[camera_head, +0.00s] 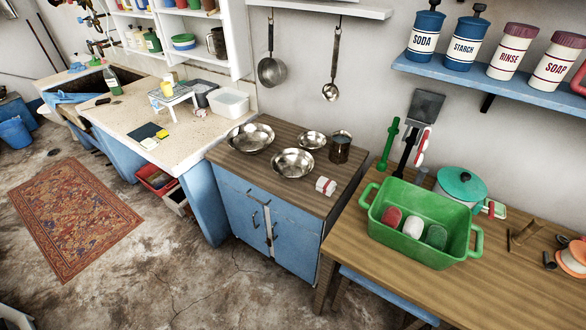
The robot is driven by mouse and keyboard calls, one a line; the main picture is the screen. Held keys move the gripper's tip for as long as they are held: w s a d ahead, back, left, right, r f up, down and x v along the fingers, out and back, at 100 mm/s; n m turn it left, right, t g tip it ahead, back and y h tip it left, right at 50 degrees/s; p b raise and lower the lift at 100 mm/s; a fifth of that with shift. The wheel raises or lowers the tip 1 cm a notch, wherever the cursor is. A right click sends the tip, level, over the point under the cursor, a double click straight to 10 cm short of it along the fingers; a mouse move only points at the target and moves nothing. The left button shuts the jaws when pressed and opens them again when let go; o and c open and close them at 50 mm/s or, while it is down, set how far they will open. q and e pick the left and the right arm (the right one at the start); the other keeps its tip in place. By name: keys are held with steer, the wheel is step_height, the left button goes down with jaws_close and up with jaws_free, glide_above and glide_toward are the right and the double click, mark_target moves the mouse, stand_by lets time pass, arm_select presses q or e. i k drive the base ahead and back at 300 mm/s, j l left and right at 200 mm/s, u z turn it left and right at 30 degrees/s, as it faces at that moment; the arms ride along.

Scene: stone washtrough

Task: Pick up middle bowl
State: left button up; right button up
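Three shiny metal bowls stand on the wooden top of a blue cabinet (225,160). The left bowl (251,138) is large and sits toward the back left. Another large bowl (293,163) sits nearer the front edge, between the other two from left to right. A smaller bowl (312,140) stands behind it to the right. All three are upright and look empty. Neither of my grippers shows in this view.
A metal cup (340,147) and a small white-and-red item (325,186) stand right of the bowls. A green tub (420,222) with brushes is on the right table. A pan (271,71) and ladle (332,88) hang above. Floor before the cabinet is clear.

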mark_target(289, 164)
steer(key=z, duration=0.35)
steer(key=i+j+z, duration=0.15)
steer(key=j, duration=0.2)
steer(key=i+j+z, duration=0.15)
steer(key=j, duration=0.25)
steer(key=i+j+z, duration=0.15)
steer(key=j, duration=0.25)
steer(key=i+j+z, duration=0.1)
steer(key=i+j, duration=0.15)
steer(key=j, duration=0.15)
steer(key=i+j+z, duration=0.15)
steer(key=j, duration=0.25)
steer(key=i+j+z, duration=0.15)
steer(key=j, duration=0.3)
